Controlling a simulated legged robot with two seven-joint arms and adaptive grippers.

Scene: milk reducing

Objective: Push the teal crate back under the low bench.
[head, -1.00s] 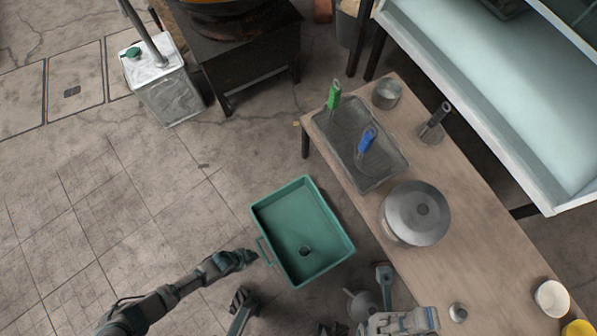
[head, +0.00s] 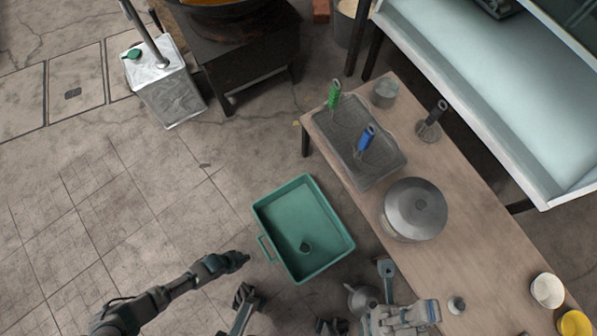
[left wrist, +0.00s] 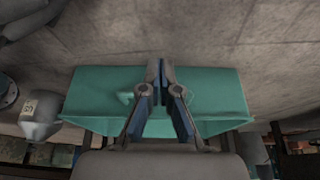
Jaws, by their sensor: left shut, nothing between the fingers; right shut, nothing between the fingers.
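The teal crate (head: 330,205) stands on the floor in the head view, left of the low wooden bench (head: 470,215) and outside its top's edge. Its handle (head: 264,249) is on the left side. My left gripper (head: 243,258) is shut and empty, just left of the handle, with a small gap visible. In the left wrist view its closed fingers (left wrist: 160,75) overlap the crate's side (left wrist: 90,92); contact cannot be told there. My right gripper is shut among grey arm parts at the bottom right of the head view, its fingers hard to make out.
A grey funnel-like vessel (head: 362,299) is on the floor below the crate. The bench carries a grey tray (head: 350,140), a lidded pot (head: 415,208) and bowls (head: 547,290). A metal can (head: 170,95) stands upper left. Floor left of the crate is open.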

